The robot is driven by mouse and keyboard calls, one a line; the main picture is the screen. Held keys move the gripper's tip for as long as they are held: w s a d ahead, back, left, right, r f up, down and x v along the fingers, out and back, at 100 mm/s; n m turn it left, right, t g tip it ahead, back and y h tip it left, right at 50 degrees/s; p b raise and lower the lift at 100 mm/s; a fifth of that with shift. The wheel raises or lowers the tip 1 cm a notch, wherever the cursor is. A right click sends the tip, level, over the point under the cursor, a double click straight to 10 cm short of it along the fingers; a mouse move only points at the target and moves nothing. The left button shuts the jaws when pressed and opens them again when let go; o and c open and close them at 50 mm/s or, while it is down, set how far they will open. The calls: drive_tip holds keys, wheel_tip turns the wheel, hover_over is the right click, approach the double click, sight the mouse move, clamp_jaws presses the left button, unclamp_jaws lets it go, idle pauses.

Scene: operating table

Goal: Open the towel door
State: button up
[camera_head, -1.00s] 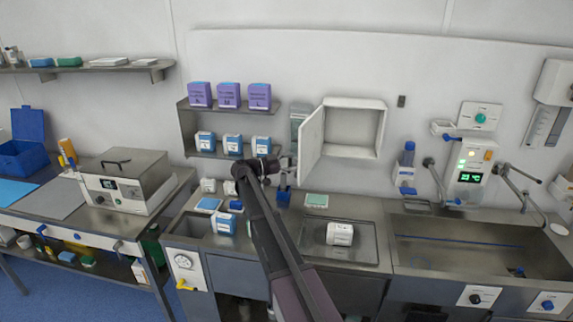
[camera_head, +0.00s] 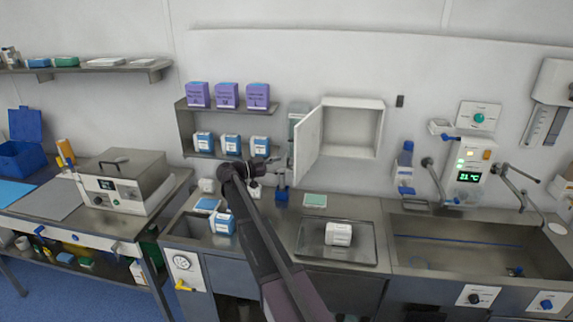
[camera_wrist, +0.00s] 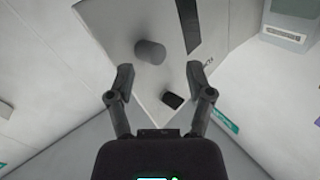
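A white wall cabinet (camera_head: 355,128) stands open in the head view. Its white door (camera_head: 309,143) is swung out to the left and the inside looks empty. My gripper (camera_head: 277,166) is just left of the door's lower edge, in front of the wall. In the wrist view my gripper (camera_wrist: 160,88) has its two fingers spread wide with nothing between them. A white panel (camera_wrist: 120,28) with a round grey knob (camera_wrist: 150,51) lies beyond the fingertips. Contact with the door cannot be told.
Shelves with purple boxes (camera_head: 228,95) and white-blue boxes (camera_head: 231,144) hang left of the cabinet. Below is a steel counter with a tray (camera_head: 312,240) holding a white pack (camera_head: 338,234). A sink (camera_head: 470,235) and a wall control panel (camera_head: 468,165) are at right.

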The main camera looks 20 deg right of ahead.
drive_tip(key=a, duration=0.7)
drive_tip(key=shift+w+a, duration=0.2)
drive_tip(key=shift+a, duration=0.15)
